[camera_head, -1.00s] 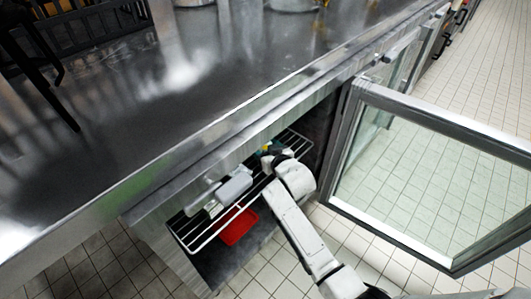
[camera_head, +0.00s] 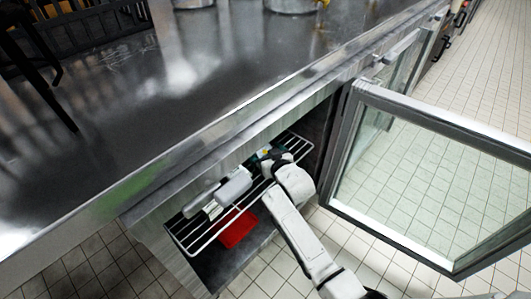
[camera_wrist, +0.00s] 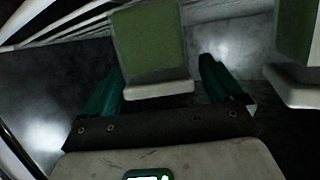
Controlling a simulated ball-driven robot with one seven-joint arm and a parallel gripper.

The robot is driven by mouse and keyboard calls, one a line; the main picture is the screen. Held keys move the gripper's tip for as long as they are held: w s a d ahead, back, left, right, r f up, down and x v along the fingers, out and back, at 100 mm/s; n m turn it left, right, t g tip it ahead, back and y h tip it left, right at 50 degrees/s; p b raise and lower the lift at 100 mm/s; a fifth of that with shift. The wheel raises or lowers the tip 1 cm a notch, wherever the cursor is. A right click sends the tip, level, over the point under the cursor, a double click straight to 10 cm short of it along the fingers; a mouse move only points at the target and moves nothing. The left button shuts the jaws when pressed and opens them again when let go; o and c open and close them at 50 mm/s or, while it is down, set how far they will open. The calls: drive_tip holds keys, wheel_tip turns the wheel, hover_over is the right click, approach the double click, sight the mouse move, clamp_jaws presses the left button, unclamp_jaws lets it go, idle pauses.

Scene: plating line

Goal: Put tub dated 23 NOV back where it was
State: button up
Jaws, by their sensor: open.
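A green tub with a pale rim (camera_wrist: 150,45) stands in the wrist view between the teal fingers of my gripper (camera_wrist: 162,80). The fingers are apart, one on each side of it; I cannot tell whether they touch it. No date is readable. A second green tub with a pale rim (camera_wrist: 298,45) is at the right edge of that view. In the head view my gripper (camera_head: 262,153) is inside the open cabinet, above the wire shelf (camera_head: 225,222), partly hidden by my wrist and the counter edge.
A pale grey object (camera_head: 235,187) lies toward the left part of the shelf. A red item (camera_head: 238,232) is below the shelf. The glass door (camera_head: 440,180) stands open at right. The steel counter (camera_head: 200,90) overhangs the cabinet.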

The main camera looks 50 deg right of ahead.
drive_tip(key=s+a+n+g+y+p, duration=0.1)
drive_tip(key=s+a+g, duration=0.3)
drive_tip(key=s, duration=0.7)
drive_tip(key=s+a+n+g+y+p, duration=0.1)
drive_tip(key=s+a+g+y, duration=0.1)
drive_tip(key=s+a+g, duration=0.2)
drive_tip(key=s+a+n+g+y+p, duration=0.1)
drive_tip(key=s+a+g, duration=0.3)
drive_tip(key=s+a, duration=0.5)
drive_tip(key=s, duration=1.1)
drive_tip(key=shift+a+n+g+y, duration=0.25)
drive_tip(key=shift+n+g+y, duration=0.15)
drive_tip(key=shift+w+r, duration=0.1)
